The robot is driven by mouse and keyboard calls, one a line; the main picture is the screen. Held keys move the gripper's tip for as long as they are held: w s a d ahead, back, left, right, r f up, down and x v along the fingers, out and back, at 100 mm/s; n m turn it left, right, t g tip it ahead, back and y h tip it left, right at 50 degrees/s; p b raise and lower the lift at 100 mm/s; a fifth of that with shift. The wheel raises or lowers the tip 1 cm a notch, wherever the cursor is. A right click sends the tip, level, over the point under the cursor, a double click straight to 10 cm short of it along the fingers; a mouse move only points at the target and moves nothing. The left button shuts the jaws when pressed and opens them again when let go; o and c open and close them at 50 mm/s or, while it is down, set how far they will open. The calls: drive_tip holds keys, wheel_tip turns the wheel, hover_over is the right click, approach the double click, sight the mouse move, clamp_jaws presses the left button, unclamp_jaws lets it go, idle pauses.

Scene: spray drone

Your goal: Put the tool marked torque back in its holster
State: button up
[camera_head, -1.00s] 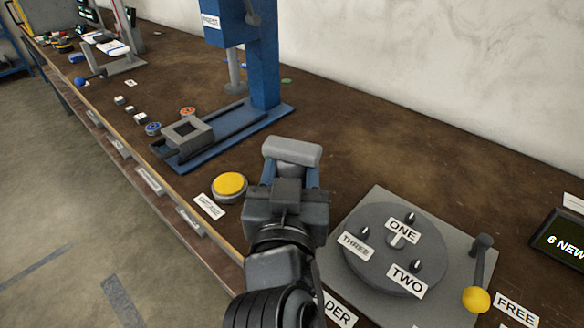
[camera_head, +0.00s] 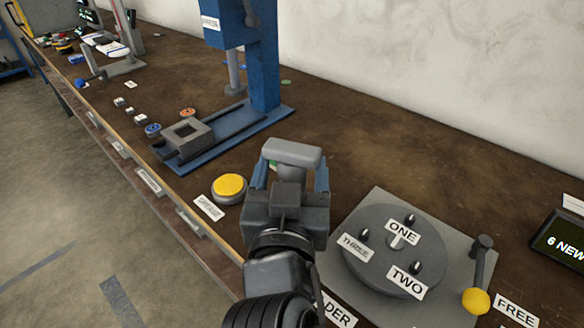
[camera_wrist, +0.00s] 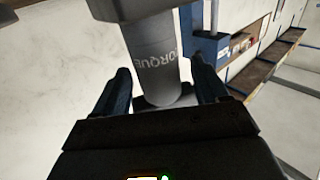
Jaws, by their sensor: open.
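In the wrist view the cylinder is between the two blue fingers of my gripper (camera_wrist: 160,82), with a visible gap to at least the right finger. My gripper is open. I cannot make out a holster, and my gripper hides what is below the tool, so I cannot tell what supports it.
A yellow button (camera_head: 229,186) is left of my gripper. A grey turntable (camera_head: 375,262) marked ONE, TWO and THREE, with a yellow-knobbed lever (camera_head: 476,299), is to the right. A blue press (camera_head: 262,60) stands behind. The brown bench (camera_head: 400,145) is bare toward the wall.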

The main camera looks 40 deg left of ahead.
drive_tip(key=b+v, duration=0.1)
drive_tip(key=v, duration=1)
drive_tip(key=shift+s, duration=0.2)
drive_tip(key=shift+d+f, duration=0.1)
drive_tip(key=shift+f, duration=0.05)
